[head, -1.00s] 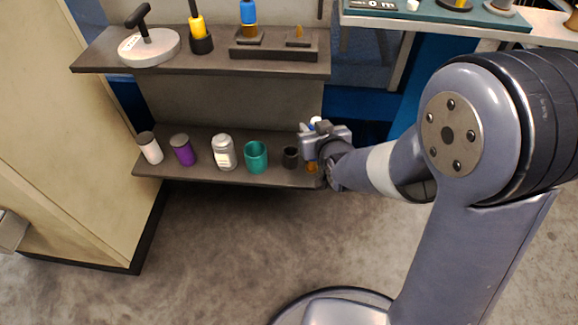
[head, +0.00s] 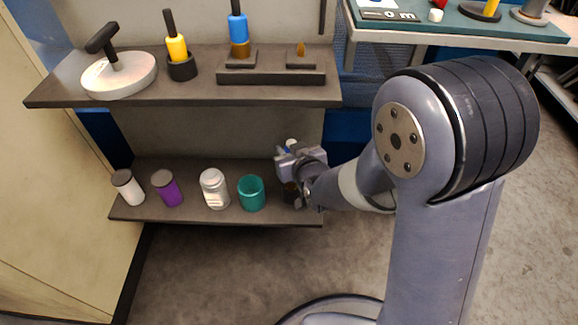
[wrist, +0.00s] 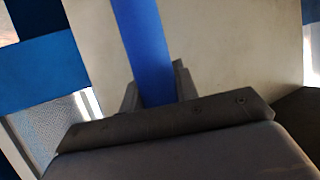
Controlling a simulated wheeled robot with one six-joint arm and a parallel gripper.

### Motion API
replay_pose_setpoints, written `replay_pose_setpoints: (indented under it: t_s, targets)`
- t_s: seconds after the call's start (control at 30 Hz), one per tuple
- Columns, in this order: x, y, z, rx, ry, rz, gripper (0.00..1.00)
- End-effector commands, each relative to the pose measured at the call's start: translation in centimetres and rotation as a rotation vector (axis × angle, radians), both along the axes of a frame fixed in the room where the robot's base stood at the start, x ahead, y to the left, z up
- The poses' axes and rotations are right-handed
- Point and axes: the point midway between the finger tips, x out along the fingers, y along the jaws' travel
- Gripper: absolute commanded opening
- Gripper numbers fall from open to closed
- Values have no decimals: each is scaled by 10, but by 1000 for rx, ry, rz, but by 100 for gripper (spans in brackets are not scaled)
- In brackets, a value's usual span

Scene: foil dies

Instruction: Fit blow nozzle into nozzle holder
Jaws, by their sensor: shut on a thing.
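My gripper (head: 288,164) is at the right end of the lower shelf. It is shut on a blue bar-like thing (wrist: 143,40), seemingly the blow nozzle, which rises between the fingers in the wrist view. In the head view only a small pale and blue top (head: 291,145) shows above the gripper; its lower end is hidden. A small dark cup (head: 290,194), likely the nozzle holder, is mostly hidden behind and below the gripper. I cannot tell whether the nozzle touches it or is inside it.
A teal cup (head: 251,194) stands just left of the gripper. A white jar (head: 214,189), a purple can (head: 167,189) and a white can (head: 128,188) stand farther left. The upper shelf (head: 210,94) overhangs behind, bearing several tools. A green-topped table (head: 465,27) is at the right.

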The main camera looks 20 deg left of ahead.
Motion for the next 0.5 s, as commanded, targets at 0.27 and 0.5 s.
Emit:
replay_pose_setpoints:
  t_s: [0.27, 0.5]
  targets:
    - [0, 0, -35, -1, 2, 0, 0]
    - [0, 0, -38, 1, -1, 0, 0]
